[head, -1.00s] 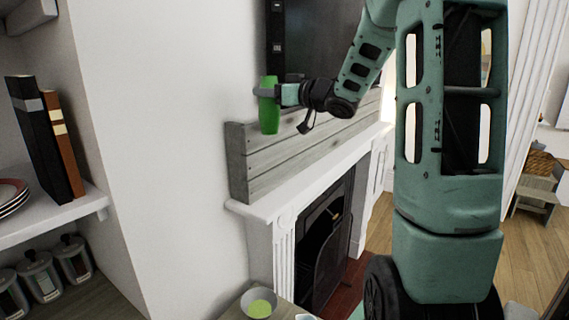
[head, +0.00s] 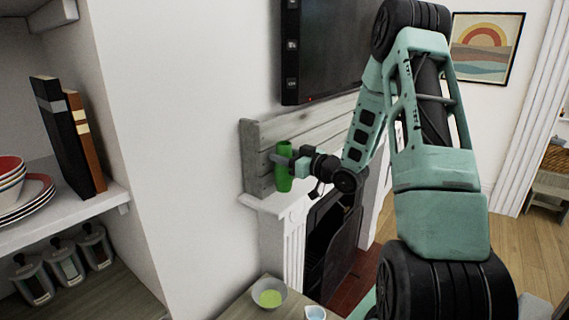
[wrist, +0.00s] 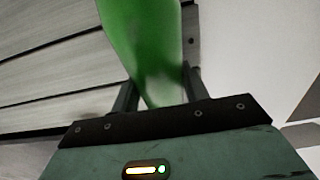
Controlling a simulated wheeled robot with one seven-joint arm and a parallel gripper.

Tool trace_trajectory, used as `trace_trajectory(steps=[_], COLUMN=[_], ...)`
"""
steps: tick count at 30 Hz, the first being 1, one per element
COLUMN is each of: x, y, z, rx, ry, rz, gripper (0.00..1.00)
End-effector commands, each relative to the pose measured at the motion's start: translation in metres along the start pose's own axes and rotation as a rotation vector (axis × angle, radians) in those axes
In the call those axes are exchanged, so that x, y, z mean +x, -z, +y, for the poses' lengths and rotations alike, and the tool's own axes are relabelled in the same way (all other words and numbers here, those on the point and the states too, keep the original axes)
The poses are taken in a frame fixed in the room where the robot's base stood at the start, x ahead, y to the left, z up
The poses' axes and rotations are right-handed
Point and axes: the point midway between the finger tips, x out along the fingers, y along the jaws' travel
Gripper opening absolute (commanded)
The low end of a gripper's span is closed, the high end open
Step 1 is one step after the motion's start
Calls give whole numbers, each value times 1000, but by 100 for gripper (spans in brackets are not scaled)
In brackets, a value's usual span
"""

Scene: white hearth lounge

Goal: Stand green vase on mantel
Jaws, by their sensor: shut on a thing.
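The green vase (head: 284,172) is upright in my gripper (head: 283,160) in the head view.
Grey wooden boards (head: 256,150) stand along the back of the mantel. A dark TV (head: 325,50) hangs above. A bowl with green contents (head: 269,292) sits on a low table below. Books (head: 65,135) and plates (head: 30,200) fill the left shelf.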

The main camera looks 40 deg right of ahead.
Motion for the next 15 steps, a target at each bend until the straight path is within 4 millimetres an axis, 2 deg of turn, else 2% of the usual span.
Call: trace_trajectory(steps=[6,15], x=[0,0], y=[-24,-28], z=[0,0], rx=[4,0], ry=[1,1], rz=[-1,2], gripper=[7,7])
